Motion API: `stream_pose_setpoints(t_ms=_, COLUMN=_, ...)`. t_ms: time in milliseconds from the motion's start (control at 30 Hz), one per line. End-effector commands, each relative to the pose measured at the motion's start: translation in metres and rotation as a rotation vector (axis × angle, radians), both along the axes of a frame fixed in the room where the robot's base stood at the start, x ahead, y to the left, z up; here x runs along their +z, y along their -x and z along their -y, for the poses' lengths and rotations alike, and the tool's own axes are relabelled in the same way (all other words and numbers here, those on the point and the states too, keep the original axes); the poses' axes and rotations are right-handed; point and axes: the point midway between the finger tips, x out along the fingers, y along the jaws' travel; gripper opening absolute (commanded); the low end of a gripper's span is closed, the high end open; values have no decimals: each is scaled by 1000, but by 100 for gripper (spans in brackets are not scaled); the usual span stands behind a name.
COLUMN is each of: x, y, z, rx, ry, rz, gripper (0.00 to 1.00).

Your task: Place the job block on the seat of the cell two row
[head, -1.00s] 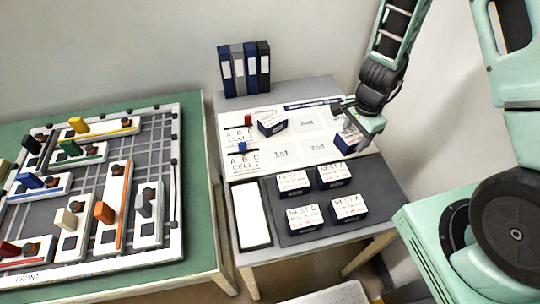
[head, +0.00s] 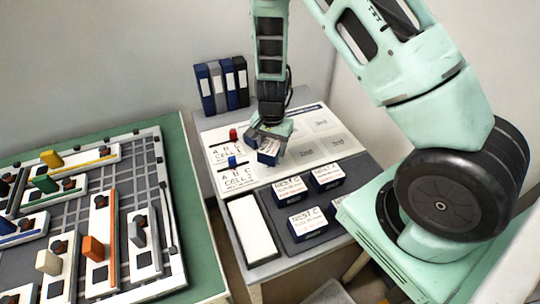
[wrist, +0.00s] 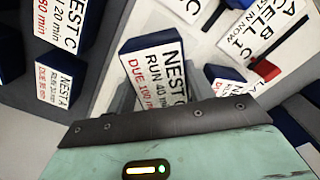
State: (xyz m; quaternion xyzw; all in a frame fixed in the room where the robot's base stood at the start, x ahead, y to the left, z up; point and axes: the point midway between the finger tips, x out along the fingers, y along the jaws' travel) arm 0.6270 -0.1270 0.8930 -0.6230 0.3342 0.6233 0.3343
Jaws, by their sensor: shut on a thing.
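The job block (wrist: 155,75) is dark blue with a white label reading NEST C, RUN 40 min, DUE 100 min. My gripper (head: 269,138) is shut on it, over the white board (head: 335,145); the held block also shows in the head view (head: 268,155). The cell two row (head: 237,180) is the lower lettered panel, left of and below the block, with a blue peg (head: 232,161). The cell one panel (head: 222,153) lies above it, with a red peg (head: 233,134). I cannot tell the gap between block and board.
Another labelled block (wrist: 230,74) lies near the red peg, mostly hidden. Several labelled blocks (head: 288,190) stand on the dark tray (head: 283,228), right of a white panel (head: 252,228). Binders (head: 222,85) stand at the back. The 1st and 2nd squares (head: 307,150) look bare.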

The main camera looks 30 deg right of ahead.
Motion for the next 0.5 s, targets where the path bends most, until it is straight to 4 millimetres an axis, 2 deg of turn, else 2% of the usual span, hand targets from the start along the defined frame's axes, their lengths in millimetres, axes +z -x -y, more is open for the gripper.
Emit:
stream_pose_setpoints(t_ms=233, x=-34, y=1, z=0, rx=-2, ry=-1, rz=-2, gripper=26)
stream_pose_setpoints(t_ms=500, x=-40, y=0, z=0, rx=-1, ry=-1, rz=1, gripper=26)
